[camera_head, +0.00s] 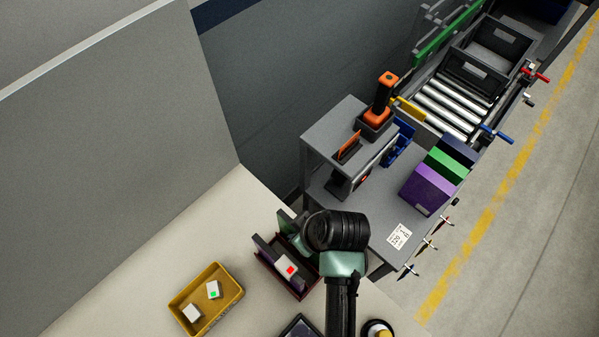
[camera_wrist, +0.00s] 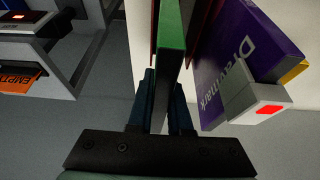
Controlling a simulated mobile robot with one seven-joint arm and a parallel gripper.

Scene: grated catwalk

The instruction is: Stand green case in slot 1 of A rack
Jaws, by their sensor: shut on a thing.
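My gripper (camera_wrist: 165,95) is shut on the green case (camera_wrist: 172,32), which stands upright between its two dark fingers. In the head view the green case (camera_head: 285,221) shows only partly beside my wrist, and my fingers are hidden behind it. A dark red rack (camera_head: 299,290) sits on the pale bench, just below my gripper in the picture. In the wrist view, dark red rack walls (camera_wrist: 189,35) show close beside the green case. I cannot tell whether the case's lower edge is inside a slot. No slot number or rack letter is readable.
A purple case (camera_wrist: 235,50) leans at the rack, with a white block (camera_wrist: 255,100) bearing a red square beside it. A yellow tray (camera_head: 207,300) with two white blocks lies left. Another green case (camera_head: 447,164) stands between purple and dark blue ones on the grey table.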

